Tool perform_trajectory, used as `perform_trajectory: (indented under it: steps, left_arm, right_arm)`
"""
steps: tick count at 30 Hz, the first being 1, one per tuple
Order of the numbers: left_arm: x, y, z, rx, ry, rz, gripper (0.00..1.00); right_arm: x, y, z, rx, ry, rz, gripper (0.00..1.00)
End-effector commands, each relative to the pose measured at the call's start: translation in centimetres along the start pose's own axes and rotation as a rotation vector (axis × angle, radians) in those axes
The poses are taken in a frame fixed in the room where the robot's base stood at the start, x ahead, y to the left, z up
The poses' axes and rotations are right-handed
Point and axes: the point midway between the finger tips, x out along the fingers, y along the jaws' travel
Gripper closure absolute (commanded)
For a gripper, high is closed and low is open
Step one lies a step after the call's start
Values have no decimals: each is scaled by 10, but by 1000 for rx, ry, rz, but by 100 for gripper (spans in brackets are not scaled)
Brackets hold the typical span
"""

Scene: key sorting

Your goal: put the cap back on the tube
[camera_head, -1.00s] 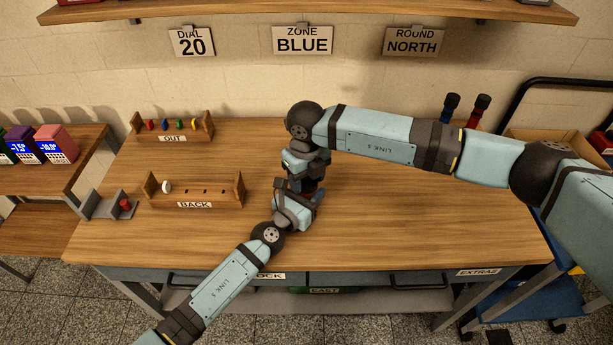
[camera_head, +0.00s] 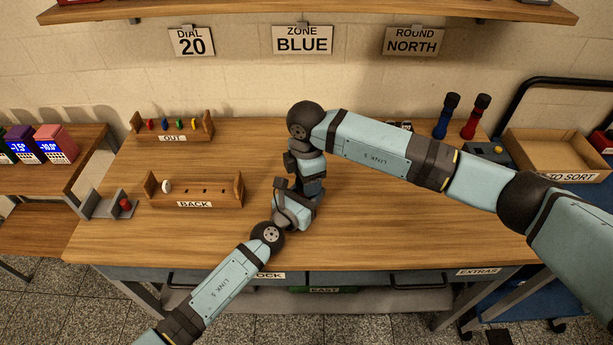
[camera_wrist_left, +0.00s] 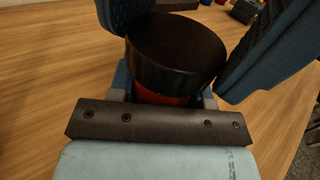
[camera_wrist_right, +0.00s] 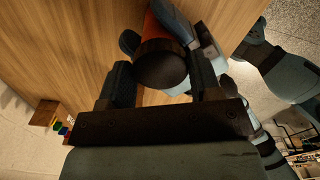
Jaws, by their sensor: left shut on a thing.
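A red tube (camera_wrist_left: 165,98) stands in my left gripper (camera_wrist_left: 165,90), which is shut on it. A black cap (camera_wrist_left: 175,50) sits over the tube's end, with red directly below it; I cannot tell how firmly it is seated. The right wrist view shows the dark cap (camera_wrist_right: 160,66) and the orange-red tube (camera_wrist_right: 154,28) beyond it. My right gripper (camera_wrist_right: 162,75) has its fingers apart on either side of the cap. In the head view, both grippers meet above the table's middle and my arms hide the tube and cap.
A blue tube (camera_head: 446,118) and another red tube (camera_head: 475,118), both with black tops, stand at the back right. The OUT rack (camera_head: 198,134) and BACK rack (camera_head: 222,193) are on the left. The table's front right (camera_head: 430,225) is clear.

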Motion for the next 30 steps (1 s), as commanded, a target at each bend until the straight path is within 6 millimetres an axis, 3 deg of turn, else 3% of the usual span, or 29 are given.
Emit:
perform_trajectory:
  steps: [1, 3, 14, 30]
  left_arm:
    - [0, 0, -1, 0, 1, 0, 100]
    - [0, 0, -1, 0, 1, 0, 100]
    - [0, 0, 0, 0, 1, 0, 100]
    - [0, 0, 0, 0, 0, 0, 100]
  right_arm:
    - [-1, 0, 0, 0, 0, 1, 30]
    - [0, 0, 0, -1, 0, 1, 17]
    - [-6, 0, 0, -2, 0, 2, 17]
    - [-106, 0, 0, -2, 0, 4, 17]
